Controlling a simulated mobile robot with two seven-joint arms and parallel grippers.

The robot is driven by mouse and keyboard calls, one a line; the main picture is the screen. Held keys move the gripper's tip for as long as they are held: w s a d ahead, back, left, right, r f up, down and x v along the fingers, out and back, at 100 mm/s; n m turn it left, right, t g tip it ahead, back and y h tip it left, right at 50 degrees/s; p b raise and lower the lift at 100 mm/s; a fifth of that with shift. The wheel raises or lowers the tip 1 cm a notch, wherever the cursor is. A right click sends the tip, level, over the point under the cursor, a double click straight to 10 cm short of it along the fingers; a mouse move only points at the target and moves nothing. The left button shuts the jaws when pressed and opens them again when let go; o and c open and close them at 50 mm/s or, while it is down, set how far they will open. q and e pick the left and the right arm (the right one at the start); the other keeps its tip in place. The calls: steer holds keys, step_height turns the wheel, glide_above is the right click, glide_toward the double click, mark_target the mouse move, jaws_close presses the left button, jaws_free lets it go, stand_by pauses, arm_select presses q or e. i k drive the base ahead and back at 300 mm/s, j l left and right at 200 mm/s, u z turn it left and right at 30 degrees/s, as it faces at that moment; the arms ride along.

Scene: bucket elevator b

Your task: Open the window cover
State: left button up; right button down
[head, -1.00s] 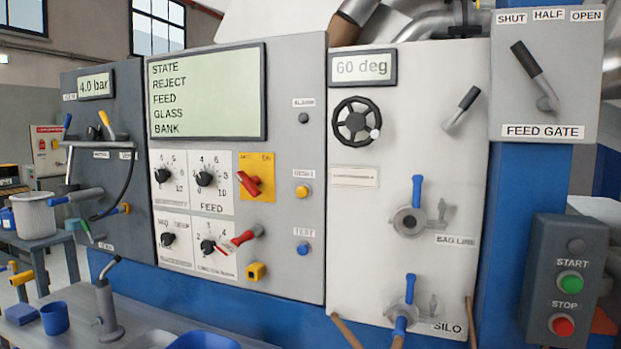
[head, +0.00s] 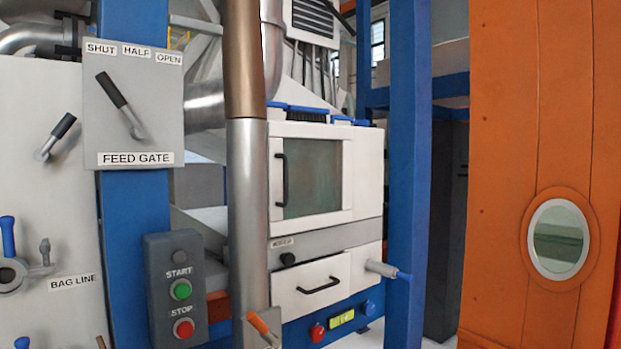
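A white-framed square window panel (head: 312,179) with a dark greenish pane and a black vertical handle (head: 281,180) on its left side is on the white machine in the middle of the head view. It looks shut. An oval window (head: 558,239) with a pale rim is set in the orange wall at the right. I cannot tell which of these the window cover belongs to. Neither of my grippers is in view.
A brown and grey vertical pipe (head: 247,200) stands left of the square window. A blue post (head: 404,170) stands to its right. A drawer (head: 327,283) with a black handle is below. The start and stop box (head: 177,288) and feed gate panel (head: 134,100) are at the left.

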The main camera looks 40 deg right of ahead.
mark_target(278, 162)
steer(key=i+j, duration=0.1)
steer(key=i, duration=0.2)
steer(key=i+z, duration=0.1)
steer(key=z, duration=0.8)
